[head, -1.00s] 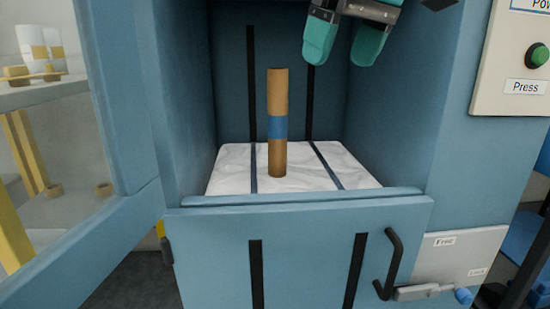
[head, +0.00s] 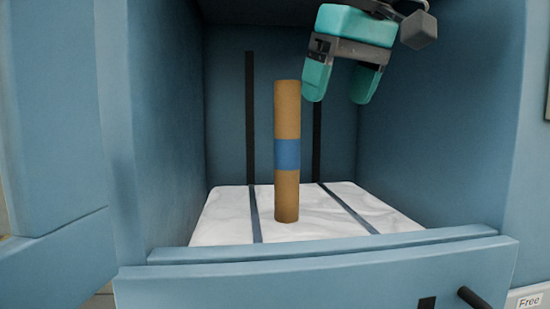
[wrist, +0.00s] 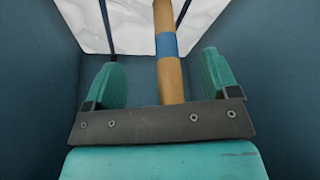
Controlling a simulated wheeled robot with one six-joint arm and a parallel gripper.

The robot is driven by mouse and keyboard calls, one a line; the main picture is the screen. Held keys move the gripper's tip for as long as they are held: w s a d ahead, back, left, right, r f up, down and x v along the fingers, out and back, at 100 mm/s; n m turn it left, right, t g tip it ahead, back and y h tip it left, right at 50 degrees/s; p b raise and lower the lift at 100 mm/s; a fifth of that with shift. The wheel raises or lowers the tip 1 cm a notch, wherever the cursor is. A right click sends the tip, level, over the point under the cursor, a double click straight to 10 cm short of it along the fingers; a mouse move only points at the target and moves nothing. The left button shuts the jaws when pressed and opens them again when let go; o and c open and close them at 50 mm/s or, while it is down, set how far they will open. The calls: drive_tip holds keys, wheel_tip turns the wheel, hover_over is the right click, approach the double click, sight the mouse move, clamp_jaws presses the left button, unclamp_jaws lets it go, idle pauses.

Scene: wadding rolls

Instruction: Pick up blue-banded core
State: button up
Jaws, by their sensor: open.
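The blue-banded core (head: 287,190) is a brown cardboard tube with a blue band around its middle. It stands upright on white wadding (head: 226,222) inside a blue chamber. My gripper (head: 340,92) is open, with teal fingers, just right of the core's upper end in the head view. In the wrist view the core (wrist: 170,80) shows between the two open fingers of my gripper (wrist: 162,75), nearer the right one. I cannot tell how far the fingers are from it in depth. The core's lower end shows on the wadding.
Blue side walls (head: 455,130) enclose the chamber left and right. A low front door (head: 330,270) with a ledge crosses the bottom. Dark straps run down the back wall and over the wadding. An open door panel (head: 45,120) stands at left.

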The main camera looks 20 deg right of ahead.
sight(287, 98)
drive_tip(key=w, duration=0.4)
drive_tip(key=w+a, duration=0.1)
drive_tip(key=w, duration=0.3)
drive_tip(key=w+a, duration=0.1)
drive_tip(key=w, duration=0.4)
drive_tip(key=shift+a+f, duration=0.2)
drive_tip(key=shift+f, duration=0.15)
drive_tip(key=shift+w+f, duration=0.1)
drive_tip(key=shift+f, duration=0.2)
drive_tip(key=shift+r, duration=0.1)
drive_tip(key=c, duration=1.3)
